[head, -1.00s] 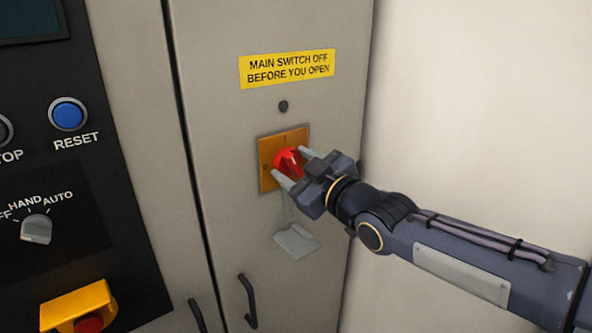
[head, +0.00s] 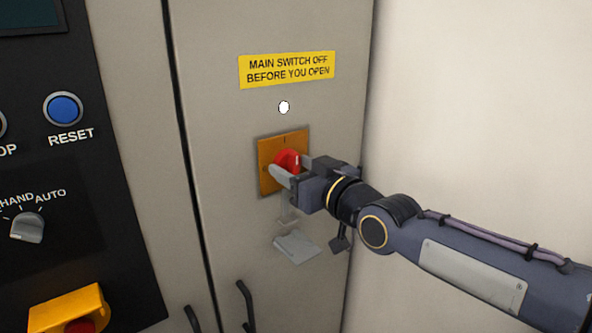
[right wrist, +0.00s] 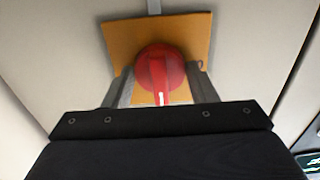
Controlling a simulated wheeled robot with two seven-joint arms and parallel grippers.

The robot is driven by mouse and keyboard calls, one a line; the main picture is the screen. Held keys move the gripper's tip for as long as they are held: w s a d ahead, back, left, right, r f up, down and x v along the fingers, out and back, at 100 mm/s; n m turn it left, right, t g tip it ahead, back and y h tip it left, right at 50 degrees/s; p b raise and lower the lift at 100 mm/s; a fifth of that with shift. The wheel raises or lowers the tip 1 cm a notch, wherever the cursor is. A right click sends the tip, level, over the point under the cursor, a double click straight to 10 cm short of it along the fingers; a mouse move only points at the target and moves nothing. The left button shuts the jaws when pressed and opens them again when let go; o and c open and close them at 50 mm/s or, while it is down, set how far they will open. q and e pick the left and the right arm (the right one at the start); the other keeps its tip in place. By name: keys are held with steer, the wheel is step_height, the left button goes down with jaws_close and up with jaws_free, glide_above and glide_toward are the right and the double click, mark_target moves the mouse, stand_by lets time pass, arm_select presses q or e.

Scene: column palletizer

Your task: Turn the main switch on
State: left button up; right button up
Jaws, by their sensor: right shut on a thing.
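The main switch is a red rotary knob (head: 287,160) on an orange-yellow plate (head: 268,152) on the grey cabinet door. My right gripper (head: 291,166) is shut on the knob, with one grey finger on each side of it. In the right wrist view the red knob (right wrist: 158,70) sits between the two fingers, in front of the plate (right wrist: 118,38). Its grip bar has a white mark at one end. The small round lamp (head: 284,107) above the plate is bright white. My left gripper is not in view.
A yellow warning label (head: 287,69) is above the lamp. A grey flap (head: 297,246) sticks out below the switch, under my right gripper. Black door handles (head: 247,305) are lower down. A control panel with a blue reset button (head: 63,109) is at the left.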

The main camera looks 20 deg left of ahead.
mark_target(298, 170)
steer(key=o, duration=1)
steer(key=shift+d, duration=0.1)
steer(key=shift+s+d, duration=0.15)
steer(key=shift+d, duration=0.1)
steer(key=b+v, duration=0.1)
steer(key=v, duration=0.4)
steer(key=shift+f, duration=0.1)
steer(key=shift+v, duration=1.05)
steer(key=shift+s+a, duration=0.1)
